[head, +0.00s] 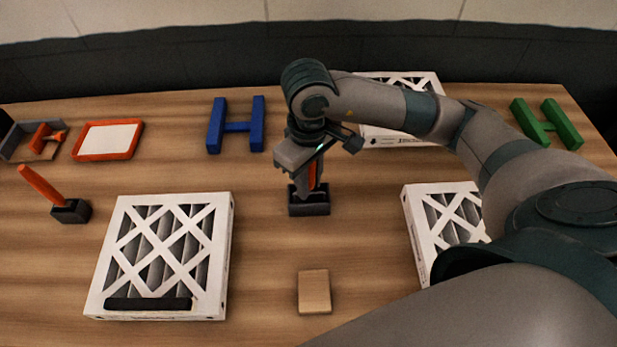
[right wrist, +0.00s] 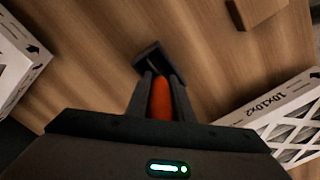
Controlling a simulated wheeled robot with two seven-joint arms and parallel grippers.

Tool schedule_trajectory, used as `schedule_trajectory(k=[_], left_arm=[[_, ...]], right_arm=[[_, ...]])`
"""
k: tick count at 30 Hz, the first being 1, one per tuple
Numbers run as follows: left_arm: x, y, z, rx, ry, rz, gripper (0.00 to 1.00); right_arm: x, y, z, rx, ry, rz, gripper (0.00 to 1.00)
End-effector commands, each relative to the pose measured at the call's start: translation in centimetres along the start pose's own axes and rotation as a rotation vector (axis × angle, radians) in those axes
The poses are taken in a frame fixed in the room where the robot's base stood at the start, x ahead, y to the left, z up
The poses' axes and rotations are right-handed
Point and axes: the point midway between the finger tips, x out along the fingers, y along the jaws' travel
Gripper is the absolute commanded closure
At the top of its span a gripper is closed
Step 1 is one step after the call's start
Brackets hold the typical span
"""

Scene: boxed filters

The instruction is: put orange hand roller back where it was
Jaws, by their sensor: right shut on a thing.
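My right gripper (head: 310,185) is shut on an upright orange handle (head: 312,174), which I take for the hand roller. The handle also shows between the fingers in the right wrist view (right wrist: 161,98). A small dark block (head: 309,207) is directly below it at mid table; it also shows past the fingertips in the wrist view (right wrist: 149,62). I cannot tell whether the handle's lower end is in, on or just above this block. A similar dark block (head: 72,211) at the left has a tilted orange handle (head: 40,187). My left gripper is not in view.
White boxed filters lie front left (head: 222,260), right (head: 413,225) and back (head: 430,90). A black bar (head: 148,304) rests on the left one. A tan block (head: 314,292), blue H (head: 236,127), green H (head: 546,124), orange-rimmed tray (head: 108,140) and grey tray (head: 12,143) stand around.

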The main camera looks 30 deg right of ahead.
Motion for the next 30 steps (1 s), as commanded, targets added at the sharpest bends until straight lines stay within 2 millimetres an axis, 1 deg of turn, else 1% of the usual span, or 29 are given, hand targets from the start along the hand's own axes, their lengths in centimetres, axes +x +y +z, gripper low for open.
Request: schedule_trajectory(k=[9, 17, 18, 19, 20, 30], left_arm=[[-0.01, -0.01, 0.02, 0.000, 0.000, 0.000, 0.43], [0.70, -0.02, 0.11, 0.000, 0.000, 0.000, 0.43], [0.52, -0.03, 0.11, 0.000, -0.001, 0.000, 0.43], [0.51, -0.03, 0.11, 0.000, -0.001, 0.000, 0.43], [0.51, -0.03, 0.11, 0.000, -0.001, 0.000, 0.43], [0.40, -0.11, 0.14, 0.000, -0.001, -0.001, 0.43]], right_arm=[[0.15, -0.01, -0.04, 0.000, 0.001, 0.000, 1.00], [0.56, -0.01, -0.04, -0.001, 0.001, 0.000, 1.00], [0.42, -0.01, -0.02, -0.001, 0.001, 0.000, 0.70], [0.41, -0.01, -0.02, -0.001, 0.001, 0.000, 0.63], [0.42, -0.01, -0.02, 0.000, 0.001, 0.000, 0.61], [0.34, -0.01, -0.02, 0.000, 0.001, 0.000, 0.61]])
